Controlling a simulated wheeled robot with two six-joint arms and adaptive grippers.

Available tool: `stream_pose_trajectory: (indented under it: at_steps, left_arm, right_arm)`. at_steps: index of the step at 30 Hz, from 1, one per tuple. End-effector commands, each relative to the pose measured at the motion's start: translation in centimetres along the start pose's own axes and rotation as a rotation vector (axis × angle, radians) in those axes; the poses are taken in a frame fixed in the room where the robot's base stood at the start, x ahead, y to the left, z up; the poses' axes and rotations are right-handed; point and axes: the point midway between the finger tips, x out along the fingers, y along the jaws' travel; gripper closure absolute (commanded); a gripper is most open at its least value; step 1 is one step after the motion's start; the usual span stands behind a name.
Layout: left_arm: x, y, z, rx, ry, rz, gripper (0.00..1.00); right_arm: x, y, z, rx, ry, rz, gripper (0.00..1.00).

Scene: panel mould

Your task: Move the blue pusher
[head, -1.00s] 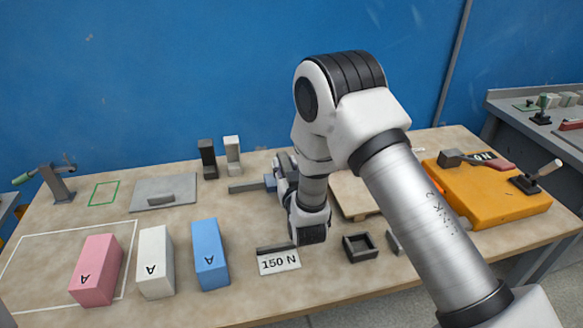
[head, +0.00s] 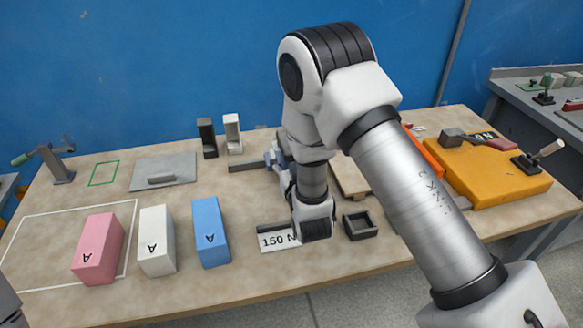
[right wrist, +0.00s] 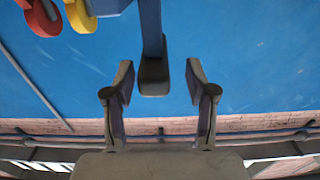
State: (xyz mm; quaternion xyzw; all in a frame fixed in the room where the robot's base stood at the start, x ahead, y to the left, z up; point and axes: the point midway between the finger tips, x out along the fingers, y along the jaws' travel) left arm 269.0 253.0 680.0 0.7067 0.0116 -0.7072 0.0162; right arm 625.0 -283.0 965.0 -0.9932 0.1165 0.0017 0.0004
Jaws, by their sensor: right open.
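In the head view a small blue part (head: 272,159), which seems to be the blue pusher, sits at the right end of a grey bar on the table. The right arm partly hides it. In the right wrist view a blue bar (right wrist: 151,30) with a dark grey block (right wrist: 153,77) at its end reaches down from the top edge. My right gripper (right wrist: 159,82) is open, with its fingers on either side of that block's lower end. I see gaps on both sides. In the head view the right wrist mostly hides the fingers. My left gripper is not in view.
An orange-yellow panel (head: 490,178) is at right. Red and yellow parts (right wrist: 78,14) show in the wrist view.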

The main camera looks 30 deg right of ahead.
Motion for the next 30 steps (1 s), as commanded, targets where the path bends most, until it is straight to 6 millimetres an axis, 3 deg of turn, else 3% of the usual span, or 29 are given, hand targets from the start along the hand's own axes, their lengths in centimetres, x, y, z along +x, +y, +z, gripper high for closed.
stream_pose_trajectory:
  at_steps: [6, 10, 30]
  left_arm:
    - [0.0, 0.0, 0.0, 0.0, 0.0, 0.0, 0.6]
    - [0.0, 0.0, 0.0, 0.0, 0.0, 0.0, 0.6]
    - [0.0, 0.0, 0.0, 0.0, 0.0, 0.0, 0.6]
  right_arm:
    - [-5.4, -0.2, 0.1, -0.005, -0.004, -0.004, 0.44]
    - [-7.0, -0.2, 0.1, -0.004, -0.001, -0.003, 0.44]
    - [-7.3, -0.2, 0.0, -0.002, 0.0, -0.002, 0.44]
